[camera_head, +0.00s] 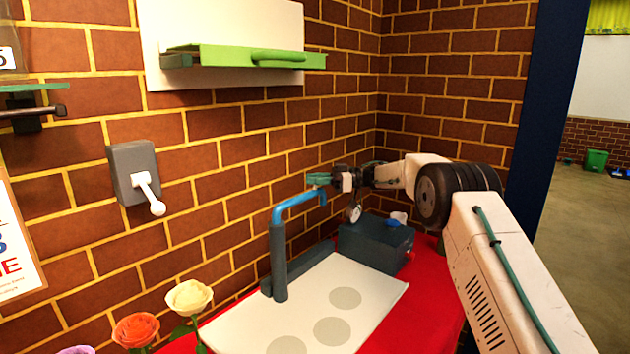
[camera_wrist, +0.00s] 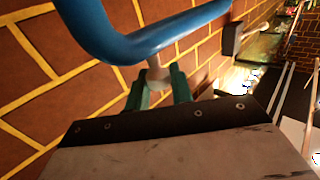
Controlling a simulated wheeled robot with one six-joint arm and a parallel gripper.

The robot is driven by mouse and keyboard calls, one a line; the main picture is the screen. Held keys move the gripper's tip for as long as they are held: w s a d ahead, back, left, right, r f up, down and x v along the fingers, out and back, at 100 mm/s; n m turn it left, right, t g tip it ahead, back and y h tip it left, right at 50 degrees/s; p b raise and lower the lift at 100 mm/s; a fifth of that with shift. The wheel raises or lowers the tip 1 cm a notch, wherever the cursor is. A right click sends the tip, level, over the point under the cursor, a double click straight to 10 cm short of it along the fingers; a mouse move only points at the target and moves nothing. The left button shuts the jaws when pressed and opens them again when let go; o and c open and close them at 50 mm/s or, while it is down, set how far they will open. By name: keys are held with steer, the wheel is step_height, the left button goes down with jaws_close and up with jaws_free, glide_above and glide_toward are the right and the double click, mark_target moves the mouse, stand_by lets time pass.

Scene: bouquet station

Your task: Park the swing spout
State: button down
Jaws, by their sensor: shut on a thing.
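The swing spout (camera_head: 295,202) is a blue tube that bends from the top of a dark post (camera_head: 279,262) and reaches right along the brick wall. In the wrist view the blue spout (camera_wrist: 150,38) crosses above my fingers. A pale knob (camera_wrist: 157,77) hangs under it, between my two teal fingers. My gripper (camera_head: 320,180) is at the free end of the spout, shut on this knob; the fingers also show in the wrist view (camera_wrist: 159,86). The exact contact is partly hidden by the spout.
A white board (camera_head: 365,289) with grey discs lies on the red table (camera_head: 425,305). A dark box (camera_head: 372,247) stands at its back right, below my arm. A cream rose (camera_head: 188,297) and an orange rose (camera_head: 136,330) stand front left. A lever switch (camera_head: 131,165) and green shelf (camera_head: 225,59) are on the wall.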

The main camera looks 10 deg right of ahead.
steer(key=c, duration=1.3)
jaws_free()
steer(key=shift+s+a, duration=0.1)
steer(key=shift+a, duration=0.15)
steer(key=shift+d, duration=0.55)
steer(key=d, duration=0.7)
steer(key=shift+s, duration=0.2)
steer(key=shift+d, duration=0.1)
